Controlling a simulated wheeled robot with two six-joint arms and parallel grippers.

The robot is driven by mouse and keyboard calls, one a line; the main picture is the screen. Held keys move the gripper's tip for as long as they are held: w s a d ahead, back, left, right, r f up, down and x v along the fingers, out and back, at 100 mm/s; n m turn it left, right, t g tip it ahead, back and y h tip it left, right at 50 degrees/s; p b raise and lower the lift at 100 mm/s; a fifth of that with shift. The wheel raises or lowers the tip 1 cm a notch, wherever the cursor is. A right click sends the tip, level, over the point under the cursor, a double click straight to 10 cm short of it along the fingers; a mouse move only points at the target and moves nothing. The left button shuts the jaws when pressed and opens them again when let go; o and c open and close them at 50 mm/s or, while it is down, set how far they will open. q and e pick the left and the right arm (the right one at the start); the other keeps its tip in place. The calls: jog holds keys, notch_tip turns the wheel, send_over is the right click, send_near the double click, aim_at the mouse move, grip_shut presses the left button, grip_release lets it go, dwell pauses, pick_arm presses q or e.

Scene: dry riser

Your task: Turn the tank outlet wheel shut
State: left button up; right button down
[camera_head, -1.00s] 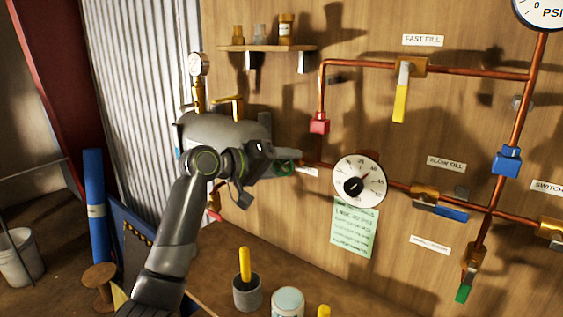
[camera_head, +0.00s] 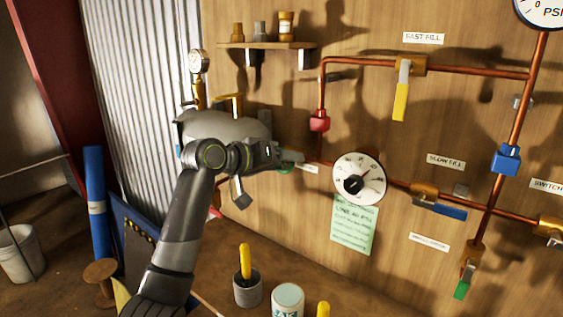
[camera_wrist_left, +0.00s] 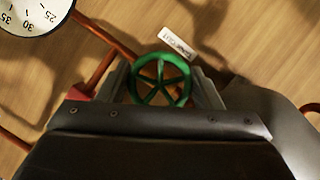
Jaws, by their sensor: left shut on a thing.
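The green tank outlet wheel (camera_wrist_left: 184,66) shows in the left wrist view, a spoked ring between the two fingers of my left gripper (camera_wrist_left: 166,88). In the head view my left gripper (camera_head: 292,158) reaches to the pipe beside the grey tank (camera_head: 228,126), and only a sliver of the wheel (camera_head: 284,170) shows under it. The fingers are shut on the wheel's rim. A small white label (camera_wrist_left: 178,43) is beside the wheel. My right gripper is not in view.
A dial gauge (camera_head: 372,172) sits on the copper pipe right of the wheel, with a green note (camera_head: 354,229) below. A red valve (camera_head: 319,121) is on the pipe above. A cup (camera_head: 248,290) and a jar (camera_head: 288,299) stand on the bench below.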

pick_arm(q)
jog(key=shift+f, duration=0.1)
jog(key=o, duration=1)
jog(key=shift+c, duration=0.2)
jog(key=b+v, duration=0.3)
jog(key=v, duration=1.4)
jog(key=shift+s, duration=0.15)
jog(key=shift+a, duration=0.1)
